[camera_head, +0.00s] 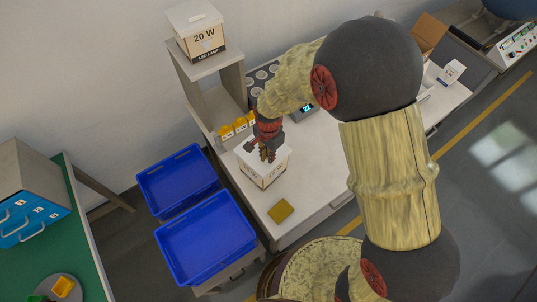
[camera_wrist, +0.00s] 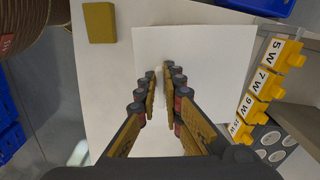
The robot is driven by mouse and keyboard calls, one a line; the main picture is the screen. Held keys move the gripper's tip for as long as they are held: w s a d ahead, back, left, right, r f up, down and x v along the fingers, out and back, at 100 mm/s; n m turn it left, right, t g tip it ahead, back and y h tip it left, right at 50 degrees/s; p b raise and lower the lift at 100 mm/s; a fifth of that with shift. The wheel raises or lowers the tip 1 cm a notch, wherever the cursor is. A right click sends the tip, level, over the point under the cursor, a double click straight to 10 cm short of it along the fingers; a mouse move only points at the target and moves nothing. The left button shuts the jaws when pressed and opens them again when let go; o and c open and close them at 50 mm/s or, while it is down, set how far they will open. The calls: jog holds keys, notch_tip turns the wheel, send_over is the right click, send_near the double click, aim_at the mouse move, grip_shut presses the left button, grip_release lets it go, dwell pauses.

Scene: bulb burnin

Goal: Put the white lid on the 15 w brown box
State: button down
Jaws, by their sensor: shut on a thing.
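My gripper (camera_head: 267,155) points down over the white lid (camera_head: 247,161) on the worktable. In the wrist view the fingers (camera_wrist: 162,85) are close together with a narrow gap, over the broad white lid (camera_wrist: 220,55). A box (camera_head: 264,179) with a printed label is directly under the lid in the head view. Its wattage is too small to read. The lid looks level and lined up with the box; I cannot tell whether it rests on it or is slightly above.
A 20 W box (camera_head: 205,40) with a lid stands on a raised shelf. Yellow wattage tags (camera_wrist: 262,85) line a rack beside the lid. A yellow-brown pad (camera_head: 280,210) lies near the table's front. Blue crates (camera_head: 205,240) stand at the left.

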jog(key=shift+f, duration=0.15)
jog(key=shift+f+b, duration=1.05)
jog(key=shift+f, duration=0.45)
jog(key=c, duration=1.8)
grip_release()
jog(key=shift+c, duration=0.2)
jog(key=shift+r, duration=0.1)
notch_tip(320, 180, up, 12)
